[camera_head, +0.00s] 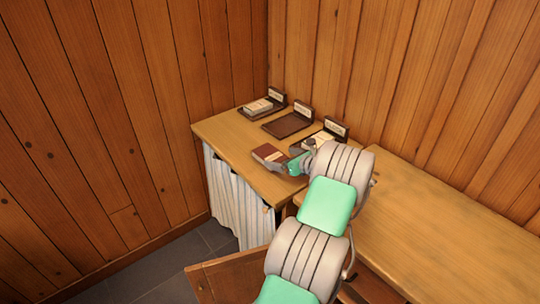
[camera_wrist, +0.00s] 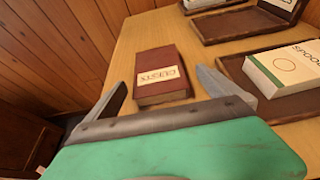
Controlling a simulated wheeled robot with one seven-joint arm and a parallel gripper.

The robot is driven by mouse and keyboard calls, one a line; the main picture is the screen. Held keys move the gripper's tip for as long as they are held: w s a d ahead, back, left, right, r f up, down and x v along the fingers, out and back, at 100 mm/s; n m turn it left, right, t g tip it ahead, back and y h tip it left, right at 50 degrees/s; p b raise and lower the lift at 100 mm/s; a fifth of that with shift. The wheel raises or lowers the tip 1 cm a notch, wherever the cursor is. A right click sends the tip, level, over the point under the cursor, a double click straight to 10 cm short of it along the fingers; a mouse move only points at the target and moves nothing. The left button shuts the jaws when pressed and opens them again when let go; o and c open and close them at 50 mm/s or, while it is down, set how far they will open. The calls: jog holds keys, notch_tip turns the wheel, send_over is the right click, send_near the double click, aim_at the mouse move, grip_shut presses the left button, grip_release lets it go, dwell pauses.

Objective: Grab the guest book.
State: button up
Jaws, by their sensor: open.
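The guest book is a dark red book (camera_wrist: 161,66) with a cream label reading "GUESTS", lying flat on the wooden table. In the head view the red book (camera_head: 268,154) lies near the table's front edge, just left of my gripper (camera_head: 282,164). In the wrist view my gripper (camera_wrist: 172,92) is open, with one finger to the left of the book and one to the right. The book's near end lies close to the space between the fingers. I cannot tell whether either finger touches it.
Wooden walls close off the left and back. A bare wooden surface (camera_head: 440,230) extends right.

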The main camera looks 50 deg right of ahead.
aim_at(270, 154)
jog(key=x, duration=0.7)
jog(key=shift+w+a+p, duration=0.2)
jog(key=shift+w+p, duration=0.15)
jog(key=shift+w, duration=0.05)
jog(key=shift+r, duration=0.1)
jog(key=shift+c, duration=0.6)
jog(key=c, duration=1.3)
jog(key=shift+c, duration=0.7)
jog(key=shift+r, duration=0.1)
